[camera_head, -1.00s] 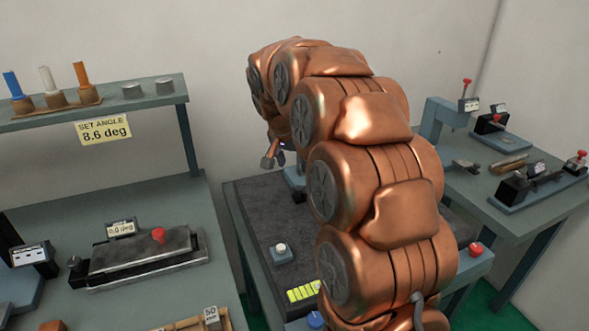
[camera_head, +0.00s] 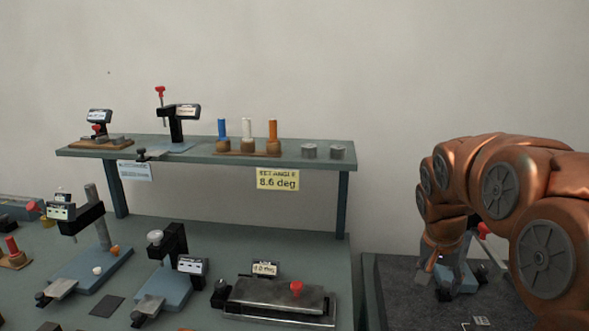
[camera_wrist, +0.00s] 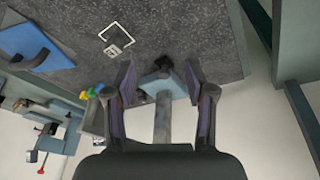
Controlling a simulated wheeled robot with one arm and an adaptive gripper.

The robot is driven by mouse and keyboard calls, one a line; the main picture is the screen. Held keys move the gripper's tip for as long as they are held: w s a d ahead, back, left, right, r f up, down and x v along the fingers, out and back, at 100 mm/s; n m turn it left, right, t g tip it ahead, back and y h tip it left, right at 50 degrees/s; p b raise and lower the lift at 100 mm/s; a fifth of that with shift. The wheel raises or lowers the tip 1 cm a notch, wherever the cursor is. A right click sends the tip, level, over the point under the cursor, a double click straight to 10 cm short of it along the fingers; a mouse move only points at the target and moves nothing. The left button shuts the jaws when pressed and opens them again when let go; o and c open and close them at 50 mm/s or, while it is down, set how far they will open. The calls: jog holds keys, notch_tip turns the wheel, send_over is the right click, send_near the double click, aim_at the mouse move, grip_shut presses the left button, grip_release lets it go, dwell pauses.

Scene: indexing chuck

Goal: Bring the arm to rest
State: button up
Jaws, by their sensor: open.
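My copper arm (camera_head: 545,215) reaches in from the right edge of the head view, bent over the dark mat. My gripper (camera_head: 440,275) hangs at its end, pointing down over the mat, small and partly shaded. In the wrist view my gripper (camera_wrist: 160,85) is open, with its two fingers well apart. A grey post with a blue-grey block (camera_wrist: 163,85) shows between the fingers. I cannot tell how far below them it is, and nothing looks gripped.
The dark mat (camera_wrist: 205,30) carries a white square outline (camera_wrist: 118,38) and a blue part (camera_wrist: 35,45). Left of it, a bench (camera_head: 290,225) holds several gauges and fixtures under a shelf (camera_head: 85,150). A yellow label (camera_head: 278,180) reads 8.6 deg. Open wall lies above.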

jog(key=s+a+f+n+g+y, duration=0.1)
jog(key=s+a, duration=0.3)
jog(key=s, duration=0.6)
jog(key=s+a+f+n+g+p, duration=0.1)
jog(key=s+a+n, duration=0.3)
jog(key=s, duration=0.6)
jog(key=s+a+f+n+g+y+p, duration=0.1)
jog(key=s+a+f+n, duration=0.2)
jog(key=s, duration=0.7)
jog(key=shift+a+g+y, duration=0.3)
jog(key=shift+a, duration=0.6)
jog(key=shift+s, duration=0.1)
jog(key=shift+c, duration=0.4)
